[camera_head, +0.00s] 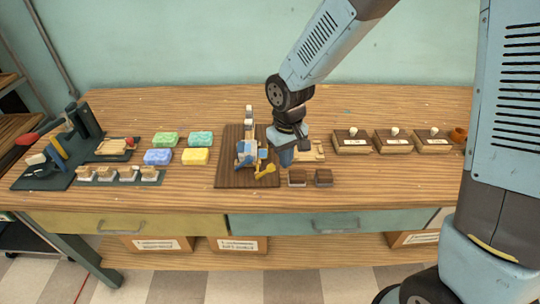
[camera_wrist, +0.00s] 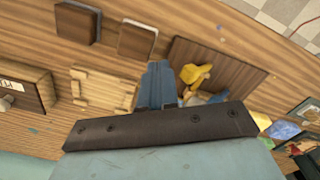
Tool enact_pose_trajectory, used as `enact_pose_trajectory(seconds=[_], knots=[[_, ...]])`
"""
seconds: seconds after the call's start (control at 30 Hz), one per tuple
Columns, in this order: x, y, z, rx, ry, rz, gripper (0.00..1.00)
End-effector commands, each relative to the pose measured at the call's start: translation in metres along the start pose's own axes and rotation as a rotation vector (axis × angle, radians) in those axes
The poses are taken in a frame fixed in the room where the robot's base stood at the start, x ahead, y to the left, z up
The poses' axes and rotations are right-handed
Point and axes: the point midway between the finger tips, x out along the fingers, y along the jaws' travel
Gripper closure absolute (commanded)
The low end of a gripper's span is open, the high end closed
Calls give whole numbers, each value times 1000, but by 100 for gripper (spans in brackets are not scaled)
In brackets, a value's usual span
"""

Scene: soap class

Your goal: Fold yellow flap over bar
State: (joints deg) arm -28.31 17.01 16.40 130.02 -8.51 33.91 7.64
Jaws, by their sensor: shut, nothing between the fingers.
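The yellow flap (camera_head: 265,170) sticks out at the front right of a small blue-and-white item (camera_head: 243,156) on a dark brown board (camera_head: 232,177). The flap also shows in the wrist view (camera_wrist: 196,74), where it looks bent and lies right of my fingers. A bar is hard to make out; my gripper hides part of the item in the wrist view. My gripper (camera_head: 286,158) is shut and empty, pointing down just right of the board's items. Its fingertips (camera_wrist: 156,70) show as one blue block in the wrist view, apart from the flap.
A light wooden piece (camera_head: 312,152) lies right of my gripper, with two small brown blocks (camera_head: 310,178) in front. Several coloured soap bars (camera_head: 180,148) lie left of the board. Boxes with white knobs (camera_head: 393,141) stand at right. The front table strip is clear.

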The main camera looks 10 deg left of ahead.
Motion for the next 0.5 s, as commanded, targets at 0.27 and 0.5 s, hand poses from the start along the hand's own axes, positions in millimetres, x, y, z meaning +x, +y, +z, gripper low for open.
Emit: enact_pose_trajectory(seconds=[0.27, 0.5], knots=[[8, 0, 0, -1, -2, 0, 100], [17, 0, 0, -1, -1, 0, 100]])
